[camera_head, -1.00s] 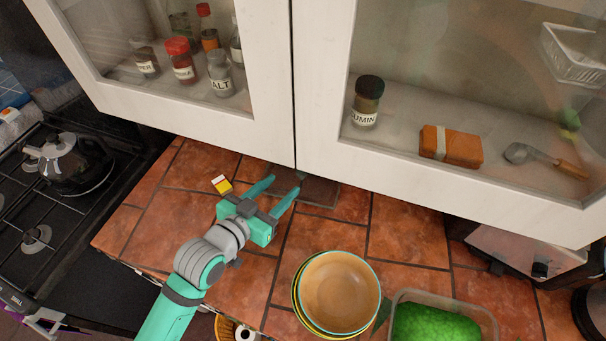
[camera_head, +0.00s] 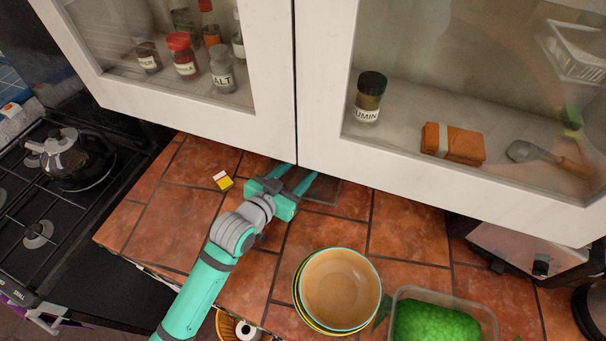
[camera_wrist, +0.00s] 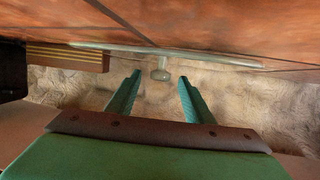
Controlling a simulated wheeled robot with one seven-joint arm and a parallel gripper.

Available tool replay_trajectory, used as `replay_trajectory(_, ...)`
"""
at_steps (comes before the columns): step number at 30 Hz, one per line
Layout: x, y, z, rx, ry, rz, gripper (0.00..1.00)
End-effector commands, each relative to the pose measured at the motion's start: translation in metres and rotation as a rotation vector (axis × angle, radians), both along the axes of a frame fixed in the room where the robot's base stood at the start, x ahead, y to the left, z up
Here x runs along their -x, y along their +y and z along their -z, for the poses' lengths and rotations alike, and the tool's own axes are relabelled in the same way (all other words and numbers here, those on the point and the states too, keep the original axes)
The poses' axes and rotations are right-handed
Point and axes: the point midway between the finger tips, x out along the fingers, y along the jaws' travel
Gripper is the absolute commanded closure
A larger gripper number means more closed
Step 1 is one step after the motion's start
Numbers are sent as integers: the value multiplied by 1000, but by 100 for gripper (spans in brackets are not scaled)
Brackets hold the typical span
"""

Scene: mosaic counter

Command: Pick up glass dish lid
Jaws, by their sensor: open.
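The glass dish lid (camera_head: 324,194) lies on the tiled counter under the cabinet edge, seen as a dark see-through rectangle partly hidden by the cabinet and my fingers. In the wrist view the lid (camera_wrist: 205,57) shows edge-on as a thin pane, with its small round knob (camera_wrist: 160,74) facing my gripper side. My gripper (camera_head: 296,179) is open and reaches toward the lid from the front left. In the wrist view my gripper's fingertips (camera_wrist: 160,77) stand to either side of the knob, with gaps on both sides. Contact cannot be told.
The cabinet doors (camera_head: 272,130) overhang the back of the counter close above my fingers. A small yellow and white box (camera_head: 222,180) lies left of my gripper. Stacked bowls (camera_head: 340,290) and a container of green contents (camera_head: 435,322) stand at front right. A stove (camera_head: 40,215) is left.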

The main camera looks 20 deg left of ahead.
Motion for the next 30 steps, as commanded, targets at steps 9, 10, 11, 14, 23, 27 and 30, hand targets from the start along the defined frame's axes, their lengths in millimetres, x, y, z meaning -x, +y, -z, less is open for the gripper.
replay_trajectory(9,0,0,-1,0,-2,0,100)
replay_trajectory(10,0,0,-1,0,-2,0,100)
replay_trajectory(11,0,0,-1,0,-1,0,100)
replay_trajectory(14,0,0,-1,0,-1,0,100)
replay_trajectory(23,1,2,-11,0,-3,-2,100)
replay_trajectory(27,1,2,-24,0,-3,-3,100)
replay_trajectory(30,3,3,-36,0,-3,-6,100)
